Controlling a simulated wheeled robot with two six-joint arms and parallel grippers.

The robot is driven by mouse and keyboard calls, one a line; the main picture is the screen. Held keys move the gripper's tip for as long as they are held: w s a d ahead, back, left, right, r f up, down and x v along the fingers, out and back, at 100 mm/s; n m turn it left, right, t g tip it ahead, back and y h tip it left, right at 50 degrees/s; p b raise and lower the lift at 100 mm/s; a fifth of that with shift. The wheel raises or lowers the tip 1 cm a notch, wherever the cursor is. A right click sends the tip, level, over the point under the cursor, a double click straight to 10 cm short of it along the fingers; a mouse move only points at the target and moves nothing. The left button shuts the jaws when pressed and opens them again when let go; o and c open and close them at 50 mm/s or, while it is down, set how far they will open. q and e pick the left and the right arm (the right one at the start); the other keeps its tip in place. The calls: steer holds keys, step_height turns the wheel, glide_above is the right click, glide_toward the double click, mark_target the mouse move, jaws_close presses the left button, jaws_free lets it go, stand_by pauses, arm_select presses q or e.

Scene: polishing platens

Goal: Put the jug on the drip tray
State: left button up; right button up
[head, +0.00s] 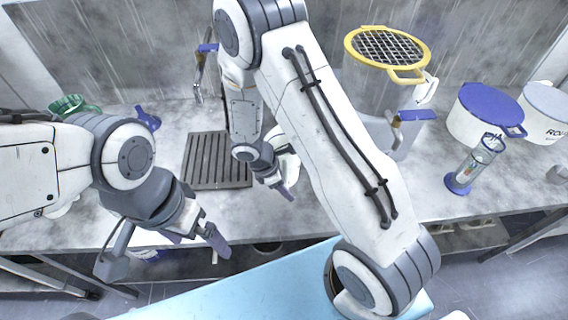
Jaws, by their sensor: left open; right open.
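The dark ribbed drip tray (203,172) lies on the grey bench left of centre, and nothing shows on its visible part. A white rounded object (288,145), possibly the jug, stands just right of the tray, mostly hidden behind my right arm and gripper; I cannot make out its handle or rim. My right gripper (284,188) is open in front of this object, near the tray's right edge; I cannot tell if they touch. My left gripper (212,236) is open and empty, in front of the bench's front edge, below the tray in the picture.
A yellow-rimmed mesh sieve (387,47) is at the back. A clear cylinder with a blue base (474,165), a blue-lidded pot (484,112) and a white pot (547,110) stand right. A green bowl (72,104) is at the left. Bench between my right arm and the cylinder is clear.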

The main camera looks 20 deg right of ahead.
steer(key=shift+d+f, duration=0.1)
steer(key=shift+f, duration=0.05)
jaws_close()
stand_by(1.4)
